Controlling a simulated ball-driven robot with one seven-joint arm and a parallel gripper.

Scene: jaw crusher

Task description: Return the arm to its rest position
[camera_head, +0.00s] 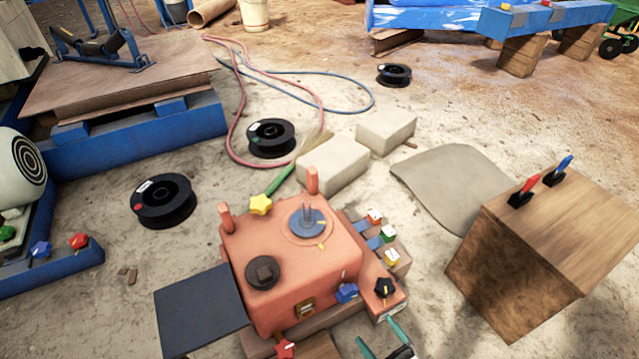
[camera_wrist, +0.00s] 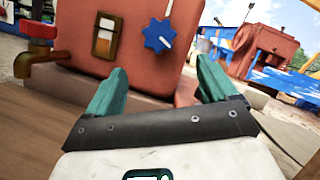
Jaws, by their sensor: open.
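My gripper (camera_head: 384,343) shows at the bottom edge of the head view, with its two green fingers apart. In the wrist view my gripper (camera_wrist: 160,88) has its fingers spread with nothing between them. The orange machine box (camera_head: 290,255) stands just beyond it. Its front face (camera_wrist: 118,50) fills the upper left of the wrist view, with a switch (camera_wrist: 105,38) and a blue star knob (camera_wrist: 159,36). The fingers look apart from the knob; whether they touch the box's lower edge I cannot tell. Most of my arm is out of view.
A wooden block (camera_head: 545,250) with red and blue levers stands at the right. A dark flat plate (camera_head: 198,310) lies left of the box. A red tap (camera_wrist: 35,40) juts out near the left. Black spools (camera_head: 163,201), hoses and pale blocks (camera_head: 333,165) lie behind.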

